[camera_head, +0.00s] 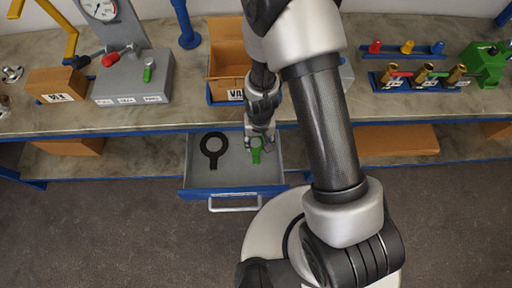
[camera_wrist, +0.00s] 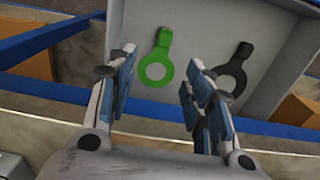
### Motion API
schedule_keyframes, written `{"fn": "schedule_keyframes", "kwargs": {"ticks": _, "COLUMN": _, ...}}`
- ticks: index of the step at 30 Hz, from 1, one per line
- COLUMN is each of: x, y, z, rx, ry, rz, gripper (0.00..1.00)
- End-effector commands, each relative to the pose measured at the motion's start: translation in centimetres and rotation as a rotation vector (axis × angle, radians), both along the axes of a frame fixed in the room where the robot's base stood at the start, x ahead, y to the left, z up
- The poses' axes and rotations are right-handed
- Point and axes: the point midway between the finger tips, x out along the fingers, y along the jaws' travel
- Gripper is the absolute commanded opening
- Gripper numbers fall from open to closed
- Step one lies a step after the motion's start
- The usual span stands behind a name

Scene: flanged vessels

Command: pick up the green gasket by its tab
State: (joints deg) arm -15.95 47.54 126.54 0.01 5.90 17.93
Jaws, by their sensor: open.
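The green gasket (camera_wrist: 155,68) is a flat ring with a short tab. It lies in the open drawer (camera_wrist: 201,20); in the wrist view its tab (camera_wrist: 163,38) points away from my fingers. In the head view the gasket (camera_head: 256,152) is partly hidden by my gripper (camera_head: 261,135), which is over the drawer's right half. In the wrist view my gripper (camera_wrist: 158,82) is open and empty, with its fingers to either side of the gasket's near side. I cannot tell the height of the fingers above the drawer floor.
A black gasket (camera_head: 213,149) with a tab lies at the left in the same drawer; it also shows in the wrist view (camera_wrist: 232,73). The blue drawer front has a pale handle (camera_head: 234,204). The workbench (camera_head: 150,117) edge runs above the drawer, with an open cardboard box (camera_head: 228,45) on it.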

Motion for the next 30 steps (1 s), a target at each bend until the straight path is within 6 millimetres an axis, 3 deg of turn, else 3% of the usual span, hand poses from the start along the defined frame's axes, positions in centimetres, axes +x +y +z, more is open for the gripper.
{"fn": "schedule_keyframes", "kwargs": {"ticks": 1, "x": -0.1, "y": 0.0, "z": -1.6, "rx": -0.001, "ry": 0.004, "rz": 0.0, "gripper": 0.47}}
{"fn": "schedule_keyframes", "kwargs": {"ticks": 9, "x": -0.1, "y": 0.0, "z": -7.3, "rx": -0.001, "ry": 0.003, "rz": 0.0, "gripper": 0.47}}
{"fn": "schedule_keyframes", "kwargs": {"ticks": 13, "x": 0.0, "y": 0.0, "z": -9.1, "rx": -0.001, "ry": 0.001, "rz": 0.001, "gripper": 0.47}}
{"fn": "schedule_keyframes", "kwargs": {"ticks": 22, "x": 0.2, "y": 0.3, "z": -10.7, "rx": 0.0, "ry": 0.0, "rz": 0.002, "gripper": 0.47}}
{"fn": "schedule_keyframes", "kwargs": {"ticks": 30, "x": 0.4, "y": 0.8, "z": -14.5, "rx": 0.0, "ry": 0.0, "rz": 0.001, "gripper": 0.47}}
